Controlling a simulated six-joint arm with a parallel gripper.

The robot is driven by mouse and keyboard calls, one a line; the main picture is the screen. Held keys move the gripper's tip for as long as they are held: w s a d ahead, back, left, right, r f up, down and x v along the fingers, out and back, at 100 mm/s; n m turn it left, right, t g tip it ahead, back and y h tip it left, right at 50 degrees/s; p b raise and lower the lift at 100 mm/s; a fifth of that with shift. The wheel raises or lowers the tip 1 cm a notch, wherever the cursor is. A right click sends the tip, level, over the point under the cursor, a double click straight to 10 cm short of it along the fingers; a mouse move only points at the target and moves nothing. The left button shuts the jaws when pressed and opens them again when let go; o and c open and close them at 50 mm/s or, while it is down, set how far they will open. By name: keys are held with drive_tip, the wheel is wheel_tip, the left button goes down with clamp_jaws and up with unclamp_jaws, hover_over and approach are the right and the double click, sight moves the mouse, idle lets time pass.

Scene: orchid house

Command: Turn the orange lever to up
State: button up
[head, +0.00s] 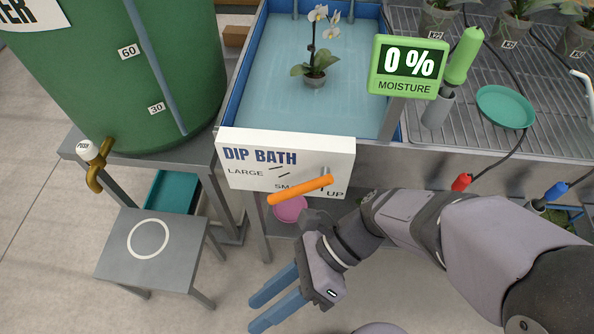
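The orange lever (300,190) is on the front of the white DIP BATH panel (240,182). It lies nearly flat, its free end pointing left and slightly down from a grey metal part at its right end. It partly covers the "SMALL" marking; "LARGE" is to the upper left and "UP" to the lower right. My gripper (254,313) is below the panel, its blue fingers pointing left and slightly down. The fingers are apart with nothing between them. They do not touch the lever.
Above the panel, a potted white orchid (314,77) stands in the blue bath (262,85). A grey stool (180,262) and a green tank (150,60) with a brass tap (95,172) are at left. A pink bowl (289,209) sits beneath the bench. The moisture display (406,68) reads 0 %.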

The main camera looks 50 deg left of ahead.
drive_tip(key=w+a+r+n+t+y+p, duration=0.1)
drive_tip(key=w+a+r+t+p, duration=0.3)
drive_tip(key=r, duration=0.3)
drive_tip(key=w+a+r+t+y+p, duration=0.1)
drive_tip(key=w+a+r+t+p, duration=0.1)
drive_tip(key=w+a+r+p, duration=0.3)
drive_tip(key=n+t+p, duration=0.1)
drive_tip(key=t+p, duration=0.2)
approach(303, 186)
drive_tip(key=shift+y, duration=0.4)
drive_tip(key=x, duration=0.5)
drive_tip(key=shift+s+d+f, duration=0.1)
drive_tip(key=shift+s+d, duration=0.05)
drive_tip(key=shift+s, duration=0.1)
drive_tip(key=shift+w+f, duration=0.1)
drive_tip(key=shift+w, duration=0.2)
drive_tip(key=shift+b+x, duration=0.35)
drive_tip(key=shift+x, duration=3.3)
drive_tip(key=shift+d, duration=0.15)
clamp_jaws()
